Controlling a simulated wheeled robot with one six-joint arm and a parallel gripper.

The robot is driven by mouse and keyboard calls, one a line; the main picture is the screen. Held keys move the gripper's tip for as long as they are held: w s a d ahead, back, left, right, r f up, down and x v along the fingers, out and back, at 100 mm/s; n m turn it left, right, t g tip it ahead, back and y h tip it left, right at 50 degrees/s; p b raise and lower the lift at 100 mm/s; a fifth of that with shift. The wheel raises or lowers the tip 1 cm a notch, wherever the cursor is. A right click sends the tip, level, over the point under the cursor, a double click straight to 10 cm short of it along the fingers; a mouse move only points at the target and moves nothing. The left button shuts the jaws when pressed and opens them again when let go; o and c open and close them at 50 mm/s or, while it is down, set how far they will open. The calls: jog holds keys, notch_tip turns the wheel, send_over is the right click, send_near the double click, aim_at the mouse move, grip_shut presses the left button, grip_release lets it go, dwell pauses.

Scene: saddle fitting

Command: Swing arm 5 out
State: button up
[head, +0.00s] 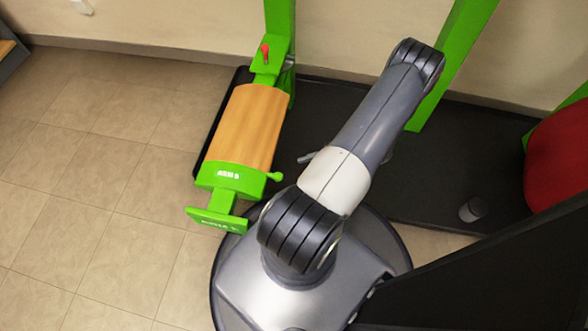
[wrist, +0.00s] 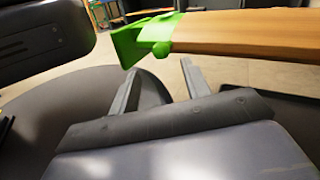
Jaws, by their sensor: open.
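Arm 5 (head: 236,140) is a green swing arm with a wooden top and an "ARM 5" label on its front end. It runs from a green post at the back toward the front left. A green end plate (head: 217,219) is at its front, with a small green knob (head: 274,176) on its right side. A red-tipped lever (head: 265,53) stands at its back end. In the wrist view the wooden top (wrist: 250,32) and green end (wrist: 150,38) lie beyond my gripper (wrist: 160,67). My gripper is open and nothing shows between its fingers. In the head view my own arm hides most of it.
A green upright (head: 450,65) stands on the dark base mat (head: 430,180) to the right. A red rounded thing (head: 560,150) is at the far right. A small dark cylinder (head: 473,209) sits on the mat. The tiled floor (head: 90,180) left of arm 5 is clear.

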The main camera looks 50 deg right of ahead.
jog(key=shift+v, duration=1.75)
jog(key=b+x, duration=0.1)
jog(key=x, duration=1)
jog(key=shift+w+a+r+b, duration=0.1)
jog(key=shift+w+a+b, duration=0.15)
jog(key=shift+b, duration=0.15)
jog(key=shift+s, duration=0.1)
